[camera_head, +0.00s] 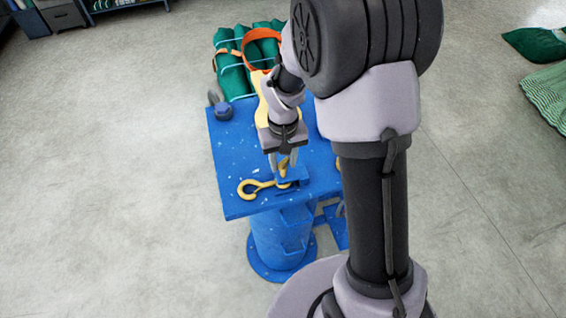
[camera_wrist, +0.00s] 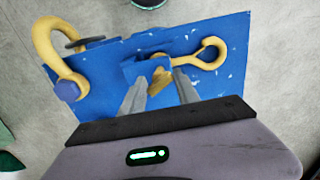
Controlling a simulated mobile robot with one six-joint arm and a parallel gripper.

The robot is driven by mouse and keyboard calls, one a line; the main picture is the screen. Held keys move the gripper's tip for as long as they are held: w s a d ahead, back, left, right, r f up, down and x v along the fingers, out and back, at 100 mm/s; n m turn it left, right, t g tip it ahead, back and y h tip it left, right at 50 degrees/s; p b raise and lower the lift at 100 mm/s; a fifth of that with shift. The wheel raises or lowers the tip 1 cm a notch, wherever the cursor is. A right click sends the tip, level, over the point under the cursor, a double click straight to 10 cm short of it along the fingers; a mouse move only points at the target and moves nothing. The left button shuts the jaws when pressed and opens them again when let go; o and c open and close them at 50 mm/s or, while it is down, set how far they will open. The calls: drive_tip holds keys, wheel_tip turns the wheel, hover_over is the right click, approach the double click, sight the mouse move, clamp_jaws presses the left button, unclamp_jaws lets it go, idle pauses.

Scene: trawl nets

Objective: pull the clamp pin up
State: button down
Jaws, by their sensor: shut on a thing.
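The clamp pin's yellow head (camera_wrist: 161,78) sits between my gripper's fingertips (camera_wrist: 162,84) in the wrist view. My gripper (camera_head: 283,160) is shut on it and points down at the front part of the blue table. The blue clamp block (camera_wrist: 133,70) stands right beside the pin, and also shows in the head view (camera_head: 294,176). A yellow eye-ended hook (camera_head: 257,187) lies on the table with one end at the clamp. The pin's lower part is hidden.
The blue table (camera_head: 240,160) stands on a round blue pedestal (camera_head: 280,240). A large yellow shackle (camera_wrist: 45,45) with a blue bolt is at the left in the wrist view. Green net bundles (camera_head: 230,65) lie behind the table.

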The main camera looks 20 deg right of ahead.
drive_tip(key=shift+w+r, duration=0.1)
drive_tip(key=shift+w, duration=0.05)
drive_tip(key=c, duration=1.2)
unclamp_jaws()
drive_tip(key=shift+c, duration=0.2)
wheel_tip(320, 180, up, 18)
drive_tip(key=shift+f, duration=0.2)
drive_tip(key=shift+f, duration=0.1)
drive_tip(key=s+a+f+m+t+b, duration=0.1)
drive_tip(key=s+f+t+b, duration=0.1)
drive_tip(key=s+f+b, duration=0.4)
drive_tip(key=s+a+f+m+t+y+b, duration=0.1)
drive_tip(key=s+f+b, duration=0.6)
drive_tip(key=f+b, duration=0.7)
drive_tip(key=s+a+f+m+t+y+b, duration=0.1)
drive_tip(key=s+a+f+m+t+b, duration=0.1)
drive_tip(key=s+f+b, duration=0.4)
wheel_tip(320, 180, down, 4)
drive_tip(key=b, duration=0.9)
drive_tip(key=shift+s+f+t, duration=0.15)
drive_tip(key=shift+t, duration=0.25)
